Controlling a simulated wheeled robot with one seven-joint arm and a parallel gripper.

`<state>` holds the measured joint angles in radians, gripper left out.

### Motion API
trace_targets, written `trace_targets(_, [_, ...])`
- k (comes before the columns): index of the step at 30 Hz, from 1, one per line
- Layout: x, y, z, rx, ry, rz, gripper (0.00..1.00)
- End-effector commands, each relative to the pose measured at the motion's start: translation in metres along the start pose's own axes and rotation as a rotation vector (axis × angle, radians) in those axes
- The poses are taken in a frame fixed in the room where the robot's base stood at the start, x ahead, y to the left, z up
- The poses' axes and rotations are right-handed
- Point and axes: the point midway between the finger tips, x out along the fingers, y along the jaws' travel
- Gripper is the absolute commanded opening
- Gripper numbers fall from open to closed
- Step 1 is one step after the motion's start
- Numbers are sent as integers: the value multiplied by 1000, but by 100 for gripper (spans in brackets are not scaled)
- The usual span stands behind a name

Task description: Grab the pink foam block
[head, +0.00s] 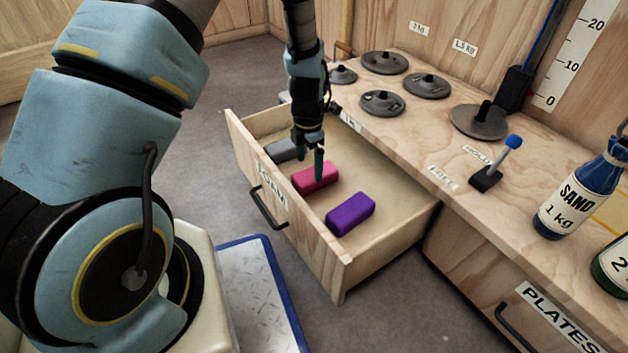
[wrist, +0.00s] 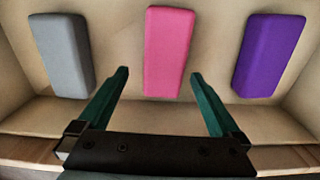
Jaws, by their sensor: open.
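The pink foam block (head: 315,177) lies in the open drawer marked FOAM, between a grey block (head: 284,150) and a purple block (head: 351,214). In the wrist view the pink block (wrist: 168,52) is at the top middle, with the grey block on its left and the purple block on its right. My gripper (head: 314,165) hangs over the drawer at the pink block. In the wrist view its green fingers (wrist: 160,75) are spread wider than the pink block, one toward each side of it. Nothing is held. How high the fingertips are above the drawer floor is hard to tell.
The drawer's front wall (head: 300,230) and side walls surround the blocks. Bare drawer floor (head: 395,205) shows to the right of the blocks.

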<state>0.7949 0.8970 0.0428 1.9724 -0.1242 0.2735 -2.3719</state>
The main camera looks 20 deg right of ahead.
Motion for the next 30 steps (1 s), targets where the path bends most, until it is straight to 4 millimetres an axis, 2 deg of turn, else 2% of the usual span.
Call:
trace_targets(3, [20,-3,-4,0,2,-2,100])
trace_targets(9, [44,-5,-7,0,1,-2,100])
trace_targets(20, [48,-5,-6,1,1,0,99])
trace_targets(30, [48,-5,-6,1,1,0,61])
